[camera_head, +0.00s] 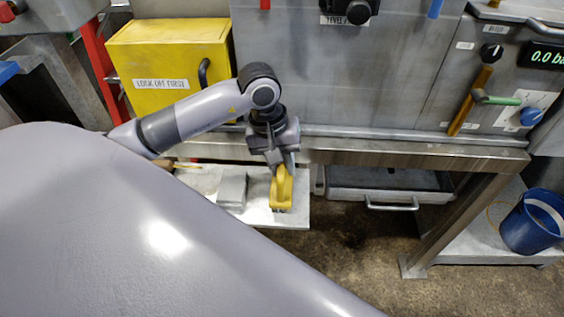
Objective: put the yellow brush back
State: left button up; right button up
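The yellow brush (281,190) is upright at the right part of a pale low shelf (256,212), below the steel counter. Its dark lower edge is close to the shelf surface; I cannot tell whether it touches. My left gripper (281,165) points down at it from above, with its fingers on either side of the brush's upper part, and looks shut on it. The arm hides part of the shelf behind. My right gripper is not in view.
A grey block (232,188) lies just left of the brush on the shelf. A yellow lock-off box (170,65) stands behind my arm. A steel drawer (388,188) is right of the shelf. A blue bucket (530,225) stands far right. My grey body covers the lower left.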

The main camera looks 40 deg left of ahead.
pick_arm(q)
jog(key=o, duration=0.4)
jog(key=shift+c, duration=0.2)
jog(key=shift+r, duration=0.1)
jog(key=shift+r+p, duration=0.25)
jog(key=shift+p, duration=0.1)
notch_tip(320, 180, up, 11)
jog(key=s+a, duration=0.1)
jog(key=a, duration=0.1)
jog(key=shift+s+r, duration=0.15)
jog(key=shift+r, duration=0.05)
